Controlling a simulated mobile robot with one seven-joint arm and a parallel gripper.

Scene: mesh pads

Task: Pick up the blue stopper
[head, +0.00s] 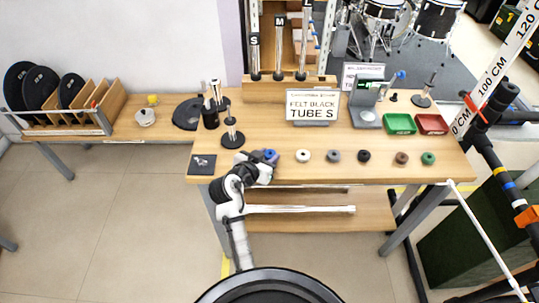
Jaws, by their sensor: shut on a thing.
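My gripper (267,159) is over the front left part of the wooden table, at the left end of a row of stoppers. It is shut on the blue stopper (271,154), which shows as a small blue patch at the fingertips. The fingers and wrist hide part of the stopper. I cannot tell whether it touches the table or is lifted.
To the right stand white (303,156), grey (334,156), black (364,156), brown (401,159) and green (428,158) stoppers. Behind are a "FELT BLACK TUBE S" sign (312,105), a dark stand (232,138), and green (400,124) and red (432,124) trays.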

